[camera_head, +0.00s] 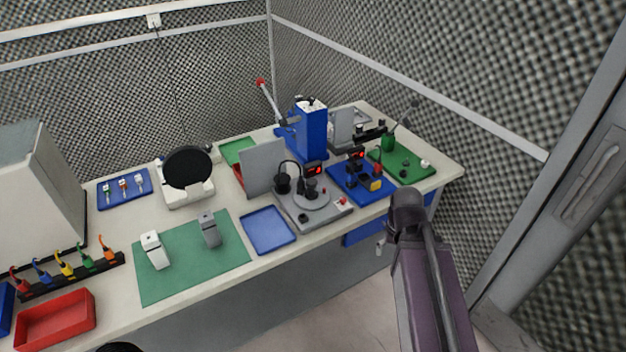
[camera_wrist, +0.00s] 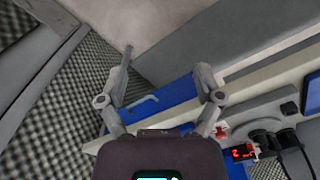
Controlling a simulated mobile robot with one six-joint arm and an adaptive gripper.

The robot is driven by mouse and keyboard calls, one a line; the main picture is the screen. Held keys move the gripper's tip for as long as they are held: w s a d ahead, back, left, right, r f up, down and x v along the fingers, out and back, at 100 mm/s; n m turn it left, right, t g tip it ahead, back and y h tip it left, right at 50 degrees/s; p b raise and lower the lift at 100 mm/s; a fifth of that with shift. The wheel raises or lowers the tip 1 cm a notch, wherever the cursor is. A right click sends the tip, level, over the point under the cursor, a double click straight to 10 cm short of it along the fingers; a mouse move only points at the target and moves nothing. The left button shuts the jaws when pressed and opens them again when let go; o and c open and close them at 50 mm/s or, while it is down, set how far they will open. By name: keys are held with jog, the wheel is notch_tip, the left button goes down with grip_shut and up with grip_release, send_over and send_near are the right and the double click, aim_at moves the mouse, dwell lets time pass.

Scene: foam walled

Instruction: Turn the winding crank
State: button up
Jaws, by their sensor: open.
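No part can be told for sure as the winding crank. A grey station (camera_head: 327,213) on the bench carries a round plate, black cylinders, a red display (camera_head: 314,169) and a red knob (camera_head: 342,201). In the wrist view a grey station with black knobs (camera_wrist: 262,139) and a lit red display (camera_wrist: 241,152) shows at lower right. My gripper (camera_wrist: 162,85) is open and empty, its two fingers spread in front of the bench edge and a blue drawer front. In the head view my arm hides most of the gripper.
A blue drawer (camera_head: 362,234) with a handle (camera_wrist: 143,106) sits under the bench top. A blue tray (camera_head: 267,230) lies left of the grey station. A blue device (camera_head: 357,184) and a green board (camera_head: 410,167) stand right. A blue press (camera_head: 311,130) stands behind. A mesh-covered wall closes the right side.

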jog(key=w+a+r+m+p, duration=0.4)
jog(key=w+a+m, duration=0.1)
jog(key=w+m, duration=0.2)
jog(key=w+a+r+m+p, duration=0.4)
jog(key=w+a+m, duration=0.1)
jog(key=w+m, duration=0.15)
notch_tip(320, 180, up, 7)
jog(key=m+p, duration=0.7)
jog(key=m, duration=0.6)
send_over(311, 181)
jog(key=shift+d, duration=0.1)
jog(key=shift+f, duration=0.15)
notch_tip(311, 181, down, 14)
jog(key=b, duration=1.4)
jog(key=shift+r, duration=0.25)
jog(key=c, duration=1.1)
